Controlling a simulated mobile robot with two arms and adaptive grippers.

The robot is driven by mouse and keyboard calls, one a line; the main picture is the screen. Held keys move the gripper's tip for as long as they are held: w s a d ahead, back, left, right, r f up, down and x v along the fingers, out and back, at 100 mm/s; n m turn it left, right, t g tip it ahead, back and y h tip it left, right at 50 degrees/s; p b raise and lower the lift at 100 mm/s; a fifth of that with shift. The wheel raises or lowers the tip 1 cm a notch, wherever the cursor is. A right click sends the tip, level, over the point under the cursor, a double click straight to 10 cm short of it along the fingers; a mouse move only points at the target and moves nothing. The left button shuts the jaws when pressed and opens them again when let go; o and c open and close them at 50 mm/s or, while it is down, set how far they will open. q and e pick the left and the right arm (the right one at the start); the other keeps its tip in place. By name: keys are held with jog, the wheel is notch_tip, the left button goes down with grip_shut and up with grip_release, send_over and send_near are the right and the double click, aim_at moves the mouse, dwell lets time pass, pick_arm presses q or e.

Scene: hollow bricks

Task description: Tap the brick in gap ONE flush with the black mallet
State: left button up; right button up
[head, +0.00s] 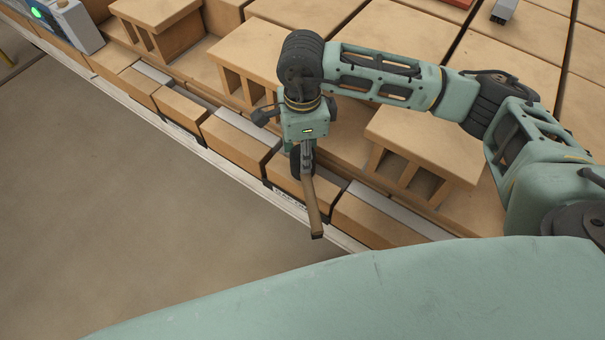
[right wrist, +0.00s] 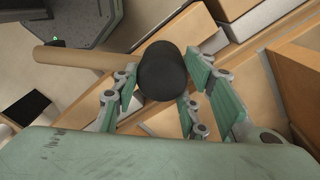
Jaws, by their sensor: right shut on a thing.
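My right gripper (head: 305,150) hangs over the front row of bricks and is shut on the black mallet. Its black head (right wrist: 162,72) shows between the fingers in the right wrist view, with the tan handle (right wrist: 85,58) pointing left. In the head view the handle (head: 314,208) slants down past the wall's front edge. Below the mallet is a tan brick (head: 285,172) with a small label (head: 291,196) at its front. The label is too small to read, so I cannot tell which gap this is. Contact between mallet and brick is unclear. My left gripper is out of view.
More front-row bricks (head: 238,140) run along the edge, with grey strips (head: 245,123) behind them. Hollow bricks (head: 425,145) stand behind on both sides of the arm. A grey box with a green light (head: 66,22) sits at the upper left. The floor in front is clear.

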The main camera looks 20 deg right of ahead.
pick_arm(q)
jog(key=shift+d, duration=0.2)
pick_arm(e)
jog(key=shift+r, duration=0.1)
jog(key=shift+r+p, duration=0.3)
jog(key=shift+r, duration=0.15)
notch_tip(320, 180, up, 5)
jog(key=p, duration=0.2)
jog(key=shift+p, duration=0.3)
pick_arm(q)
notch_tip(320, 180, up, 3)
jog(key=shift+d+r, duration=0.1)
